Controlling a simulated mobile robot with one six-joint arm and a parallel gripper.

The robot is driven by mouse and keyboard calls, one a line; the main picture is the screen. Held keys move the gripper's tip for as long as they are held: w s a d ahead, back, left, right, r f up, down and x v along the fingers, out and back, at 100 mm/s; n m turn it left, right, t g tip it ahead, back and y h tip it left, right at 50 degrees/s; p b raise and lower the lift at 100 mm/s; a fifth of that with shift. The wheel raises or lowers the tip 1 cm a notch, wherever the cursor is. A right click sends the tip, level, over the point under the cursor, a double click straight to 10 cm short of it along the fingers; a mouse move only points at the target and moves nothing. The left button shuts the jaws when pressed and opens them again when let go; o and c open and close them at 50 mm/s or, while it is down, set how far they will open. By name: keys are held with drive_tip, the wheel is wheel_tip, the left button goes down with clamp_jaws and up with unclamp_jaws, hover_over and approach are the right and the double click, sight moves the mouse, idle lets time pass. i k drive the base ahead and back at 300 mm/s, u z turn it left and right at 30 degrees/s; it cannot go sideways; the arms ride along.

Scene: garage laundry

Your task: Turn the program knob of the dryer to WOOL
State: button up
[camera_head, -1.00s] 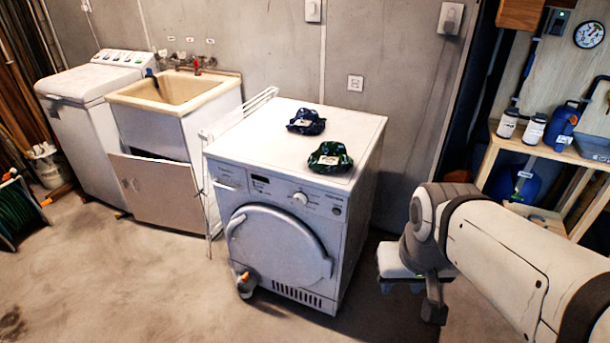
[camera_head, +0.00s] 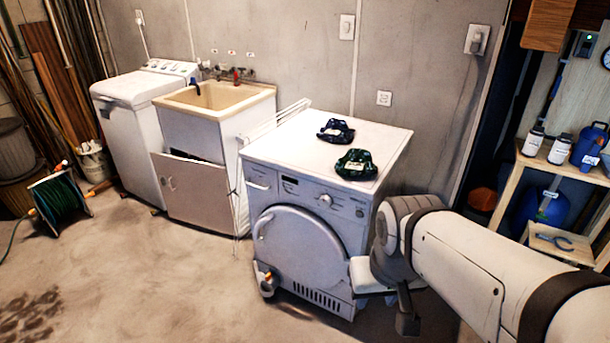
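The dryer (camera_head: 255,205) is a white front-loader in the middle of the head view, with a round door that looks shut. Its program knob (camera_head: 325,200) is a round dial on the upper front panel, right of a small dark display (camera_head: 290,180). The marks around the knob are too small to read, so its setting cannot be told. My arm reaches in from the lower right. My gripper (camera_head: 405,322) hangs at its end, low, just right of the dryer's front and apart from the knob. Its fingers are not clear enough to show whether they are open.
Two dark cloth bundles, one blue (camera_head: 337,131) and one green (camera_head: 356,164), lie on the dryer top. A utility sink (camera_head: 215,110) and a white washer (camera_head: 130,105) stand left. A wooden shelf (camera_head: 510,180) is at the right.

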sight(325, 201)
drive_tip(key=z, duration=0.05)
drive_tip(key=i, duration=1)
drive_tip(key=u, duration=0.1)
